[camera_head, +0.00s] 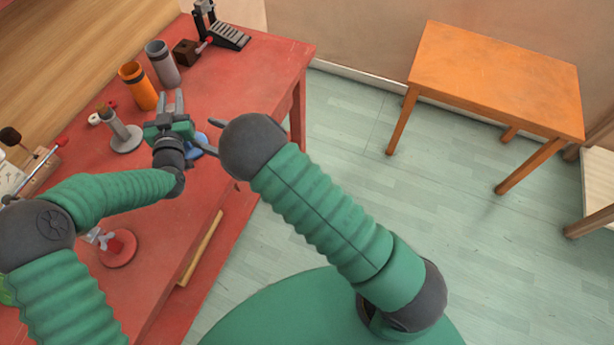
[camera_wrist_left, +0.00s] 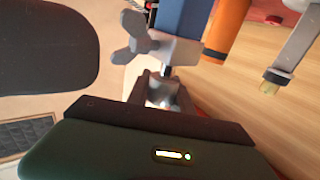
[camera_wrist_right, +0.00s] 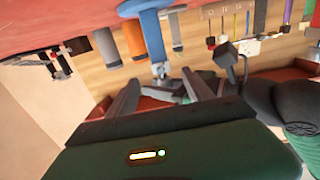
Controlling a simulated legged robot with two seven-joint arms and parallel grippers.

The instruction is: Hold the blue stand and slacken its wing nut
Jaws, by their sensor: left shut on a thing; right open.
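The blue stand's round base (camera_head: 204,143) shows on the red table beside my left gripper, which hides most of the stand in the head view. In the left wrist view its blue post (camera_wrist_left: 182,17) carries a grey clamp with a wing nut (camera_wrist_left: 138,40). My left gripper (camera_head: 174,104) is shut on the stand; its fingertips (camera_wrist_left: 163,84) meet at the grey clamp. In the right wrist view the blue post (camera_wrist_right: 152,38) appears upside down, with the wing nut (camera_wrist_right: 160,70) at its end. My right gripper (camera_wrist_right: 160,84) is open, its fingers either side of the wing nut, apparently not touching.
An orange cylinder (camera_head: 138,88) and a grey cylinder (camera_head: 162,64) stand behind my left gripper. A grey stand (camera_head: 122,136) is to its left. A red stand (camera_head: 118,248) is nearer the front. A black pedal (camera_head: 229,36) sits at the far end.

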